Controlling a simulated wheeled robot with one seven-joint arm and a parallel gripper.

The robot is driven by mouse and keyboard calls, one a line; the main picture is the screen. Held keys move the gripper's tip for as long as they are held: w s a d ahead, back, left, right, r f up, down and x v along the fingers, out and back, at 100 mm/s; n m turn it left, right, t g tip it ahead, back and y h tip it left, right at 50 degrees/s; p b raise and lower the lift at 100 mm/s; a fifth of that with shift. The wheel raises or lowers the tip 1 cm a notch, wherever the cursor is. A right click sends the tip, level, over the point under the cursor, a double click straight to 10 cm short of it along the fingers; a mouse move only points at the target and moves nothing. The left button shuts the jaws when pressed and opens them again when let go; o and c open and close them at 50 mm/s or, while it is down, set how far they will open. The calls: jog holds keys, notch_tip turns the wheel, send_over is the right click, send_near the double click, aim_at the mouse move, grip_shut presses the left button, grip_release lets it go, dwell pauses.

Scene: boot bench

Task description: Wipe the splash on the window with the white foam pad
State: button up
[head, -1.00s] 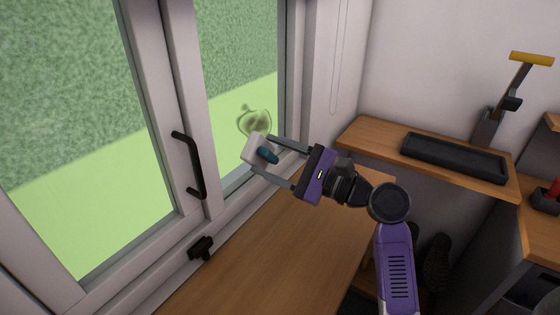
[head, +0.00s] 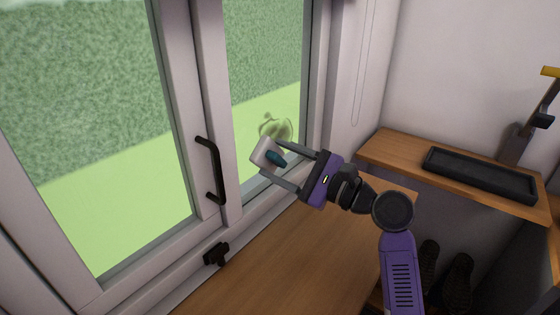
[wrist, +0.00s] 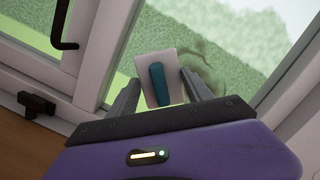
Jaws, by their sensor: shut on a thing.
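The white foam pad (head: 262,152) with a teal handle is held between the fingertips of my gripper (head: 273,160). The gripper is shut on the pad's teal handle, and the pad's white face is turned toward the window. The splash (head: 275,129) is a brownish, ring-like smear on the right window pane, just above and right of the pad in the head view. In the wrist view the pad (wrist: 166,62) is in front of the glass, and the splash (wrist: 208,62) shows to its right, partly hidden. I cannot tell whether the pad touches the glass.
A black window handle (head: 212,170) and a black latch (head: 215,254) stick out from the frame left of the pad. A wooden bench top (head: 300,250) runs below. A shelf with a black tray (head: 480,174) is at right, with dark boots (head: 457,282) underneath.

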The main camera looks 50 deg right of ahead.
jog(key=shift+w+p, duration=0.35)
jog(key=shift+w, duration=0.6)
dwell(0.3)
